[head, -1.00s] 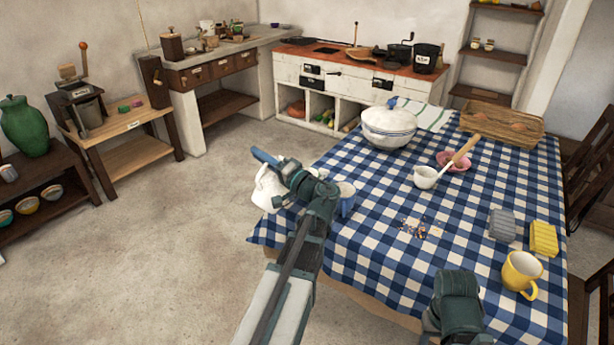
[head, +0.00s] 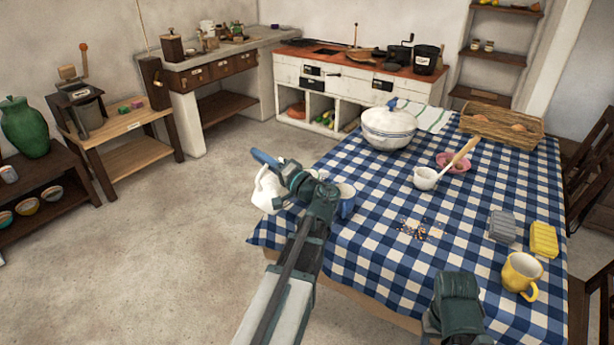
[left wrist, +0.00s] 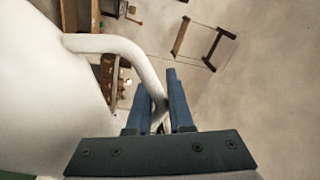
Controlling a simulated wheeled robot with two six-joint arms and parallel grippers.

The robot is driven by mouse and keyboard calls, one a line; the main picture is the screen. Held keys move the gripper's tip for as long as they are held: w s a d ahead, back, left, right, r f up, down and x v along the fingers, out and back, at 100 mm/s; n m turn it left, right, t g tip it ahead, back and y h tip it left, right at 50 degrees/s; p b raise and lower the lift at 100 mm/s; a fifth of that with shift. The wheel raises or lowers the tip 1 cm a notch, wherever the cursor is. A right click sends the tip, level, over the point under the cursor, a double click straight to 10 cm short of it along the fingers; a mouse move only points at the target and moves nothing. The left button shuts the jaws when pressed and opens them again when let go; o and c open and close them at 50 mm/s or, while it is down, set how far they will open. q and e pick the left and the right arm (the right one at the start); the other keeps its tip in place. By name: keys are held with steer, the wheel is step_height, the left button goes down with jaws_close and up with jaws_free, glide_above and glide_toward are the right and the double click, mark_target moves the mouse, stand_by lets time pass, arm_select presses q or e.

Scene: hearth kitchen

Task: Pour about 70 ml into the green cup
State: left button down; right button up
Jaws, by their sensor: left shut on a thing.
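My left gripper (head: 283,168) is shut on the handle of a white jug (head: 267,191), off the near left edge of the table. The left wrist view shows the blue fingers of this gripper (left wrist: 172,100) at the curved white handle, with the jug's body (left wrist: 40,90) filling the left side. The jug's contents and spout are not clear. A blue mug (head: 347,204) stands on the cloth just right of my left wrist, partly hidden by it. I cannot make out a green cup. Part of my right arm shows at the bottom, but its gripper does not.
Floor left is clear.

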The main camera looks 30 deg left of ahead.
stand_by(0.7)
arm_select(q)
steer(key=shift+s+f+n+b, duration=0.25)
steer(key=shift+f+n+b, duration=0.05)
steer(key=shift+f+n, duration=0.1)
steer(key=shift+s+a+n, duration=0.15)
steer(key=shift+s+n, duration=0.15)
steer(key=shift+n, duration=0.1)
steer(key=s+n, duration=0.2)
steer(key=s+n+g, duration=0.1)
steer(key=shift+a+f, duration=0.35)
steer(key=shift+a, duration=0.05)
steer(key=s+a+f+n+h+b, duration=0.1)
steer(key=s+f+n+b, duration=0.1)
steer(key=s+f+n, duration=0.2)
steer(key=shift+s+a+f+n+g+h, duration=0.3)
steer(key=shift+s+f+n, duration=0.15)
steer(key=shift+n, duration=1.05)
steer(key=shift+r, duration=0.2)
